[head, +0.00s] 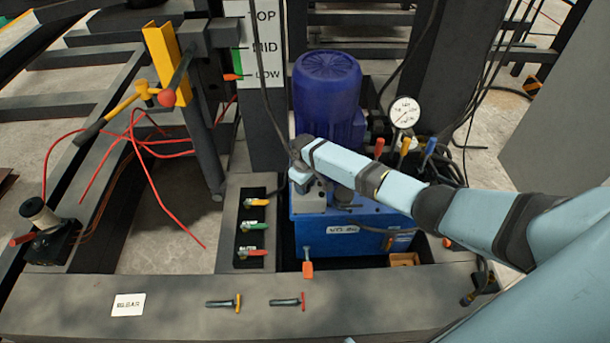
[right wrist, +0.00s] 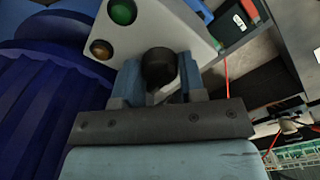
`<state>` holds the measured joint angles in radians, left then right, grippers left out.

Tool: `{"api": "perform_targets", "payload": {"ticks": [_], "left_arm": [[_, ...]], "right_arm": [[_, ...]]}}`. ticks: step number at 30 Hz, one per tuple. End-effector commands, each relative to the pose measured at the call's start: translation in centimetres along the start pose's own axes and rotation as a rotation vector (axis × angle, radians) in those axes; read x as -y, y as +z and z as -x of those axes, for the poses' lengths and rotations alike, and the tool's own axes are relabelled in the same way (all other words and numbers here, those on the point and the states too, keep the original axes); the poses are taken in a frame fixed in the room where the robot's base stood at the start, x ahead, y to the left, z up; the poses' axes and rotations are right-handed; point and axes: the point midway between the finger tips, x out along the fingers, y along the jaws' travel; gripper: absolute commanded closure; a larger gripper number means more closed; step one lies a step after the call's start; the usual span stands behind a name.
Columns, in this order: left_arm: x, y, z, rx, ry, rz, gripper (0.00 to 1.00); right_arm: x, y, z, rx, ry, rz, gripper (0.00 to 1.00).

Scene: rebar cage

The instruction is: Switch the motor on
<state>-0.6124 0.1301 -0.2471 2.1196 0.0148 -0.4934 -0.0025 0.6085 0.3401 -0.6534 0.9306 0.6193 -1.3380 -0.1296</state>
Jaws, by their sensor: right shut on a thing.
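The dark blue ribbed motor (head: 328,88) stands on a lighter blue power unit (head: 345,240). It also fills the left of the right wrist view (right wrist: 38,110). There, a grey switch panel (right wrist: 182,22) carries a round black knob (right wrist: 159,64), a green button or lamp (right wrist: 122,11) and an amber one (right wrist: 100,49). My right gripper (right wrist: 160,82) is shut on the black knob, one finger on each side. In the head view my right gripper (head: 304,172) is in front of the motor, and my arm and wrist hide the knob and most of the panel.
A pressure gauge (head: 404,112) and several coloured levers stand right of the motor. A valve block (head: 249,232) with coloured handles lies to the left. Two small levers (head: 224,303) rest on the front beam (head: 170,295). Red hoses hang at the left.

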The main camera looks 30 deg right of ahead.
Motion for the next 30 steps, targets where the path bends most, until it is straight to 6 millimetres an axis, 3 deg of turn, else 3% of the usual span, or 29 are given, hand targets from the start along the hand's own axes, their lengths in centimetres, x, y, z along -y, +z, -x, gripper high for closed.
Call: {"api": "perform_targets", "payload": {"ticks": [6,18,30], "left_arm": [[0.0,-1.3,1.0,0.021,-0.001,0.021,0.57],[0.1,-1.8,1.9,0.052,-0.004,0.046,0.57],[0.1,-2.9,2.3,0.032,-0.01,0.033,0.57]], "right_arm": [[0.2,0.0,0.5,0.002,-0.004,-0.208,0.86],[0.2,-0.1,0.3,0.001,-0.004,-0.572,0.86],[0.1,-0.1,0.1,-0.001,-0.002,-0.807,0.86]]}}
